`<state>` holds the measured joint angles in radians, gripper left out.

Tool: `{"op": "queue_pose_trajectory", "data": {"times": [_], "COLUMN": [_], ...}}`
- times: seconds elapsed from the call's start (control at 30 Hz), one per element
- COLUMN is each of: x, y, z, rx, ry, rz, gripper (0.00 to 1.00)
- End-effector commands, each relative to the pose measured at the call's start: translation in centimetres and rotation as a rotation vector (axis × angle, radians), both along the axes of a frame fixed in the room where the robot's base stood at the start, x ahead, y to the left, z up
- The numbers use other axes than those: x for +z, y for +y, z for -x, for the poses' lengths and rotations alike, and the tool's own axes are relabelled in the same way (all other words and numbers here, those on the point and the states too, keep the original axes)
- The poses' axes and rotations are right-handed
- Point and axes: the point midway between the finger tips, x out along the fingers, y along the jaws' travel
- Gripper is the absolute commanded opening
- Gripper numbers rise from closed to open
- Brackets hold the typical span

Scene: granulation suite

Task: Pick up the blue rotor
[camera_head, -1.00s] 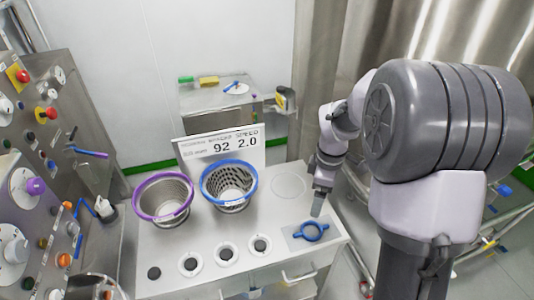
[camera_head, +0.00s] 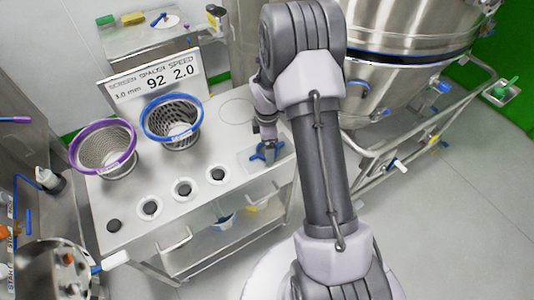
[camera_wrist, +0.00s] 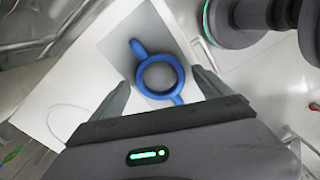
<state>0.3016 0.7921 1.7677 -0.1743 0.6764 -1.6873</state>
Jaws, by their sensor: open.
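The blue rotor (camera_wrist: 172,62), a ring with two short arms, lies on a grey pad (camera_wrist: 125,46) at the right end of the white table. In the head view the blue rotor (camera_head: 262,157) is partly covered by my gripper (camera_head: 268,146), which points down close above it. In the wrist view my gripper (camera_wrist: 160,90) is open, with one finger on each side of the rotor's near part. The fingers look empty, and I cannot tell whether they touch the rotor.
A purple-rimmed basket (camera_head: 104,160) and a blue-rimmed basket (camera_head: 172,133) stand left on the table (camera_head: 215,142), before a sign (camera_head: 152,80). Several dark knobs in white rings line its front. A large steel vessel (camera_head: 400,85) stands to the right.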

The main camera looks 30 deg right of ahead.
Motion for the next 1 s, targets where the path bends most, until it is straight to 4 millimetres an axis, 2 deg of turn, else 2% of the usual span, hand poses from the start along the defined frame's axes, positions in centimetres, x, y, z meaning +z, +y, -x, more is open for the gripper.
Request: {"op": "queue_pose_trajectory", "data": {"times": [0.03,0.2,0.23,0.63,0.87,1.0], "x": [-0.7,-0.6,-0.5,-0.5,-0.4,0.6], "y": [0.0,0.0,0.0,0.0,0.0,0.0], "z": [0.0,0.0,0.0,0.0,0.0,-0.1], "rx": [0.0,0.0,0.0,0.0,0.0,0.0], "ry": [0.0,-0.002,-0.002,-0.001,-0.002,-0.003], "rz": [0.0,0.001,0.001,0.0,0.001,0.001], "gripper": [0.89,0.89,0.85,0.07,0.07,0.07]}}
